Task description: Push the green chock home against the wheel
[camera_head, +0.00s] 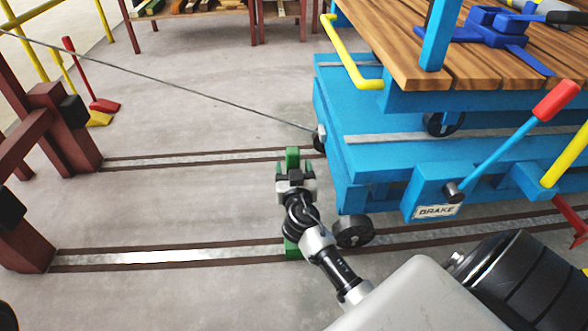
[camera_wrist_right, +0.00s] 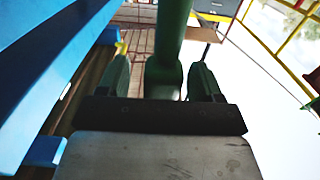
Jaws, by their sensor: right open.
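The green chock shows in two places in the head view: a lower block (camera_head: 291,248) on the near rail, and an upright green part (camera_head: 292,157) by the far rail. My arm hides what lies between. A dark wheel (camera_head: 353,231) of the blue cart stands on the near rail, right of the lower block; a small gap appears between them. My right gripper (camera_head: 295,172) is open at the upper green part. In the right wrist view a green post and block (camera_wrist_right: 163,76) stand between its spread fingers. My left gripper is not in view.
The blue cart (camera_head: 375,160) with a wooden deck (camera_head: 440,50) fills the right. A red-handled brake lever (camera_head: 512,137) rises from its side. A cable (camera_head: 180,88) stretches from the cart to the left. Dark red posts (camera_head: 70,140) stand left. Floor between the rails is clear.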

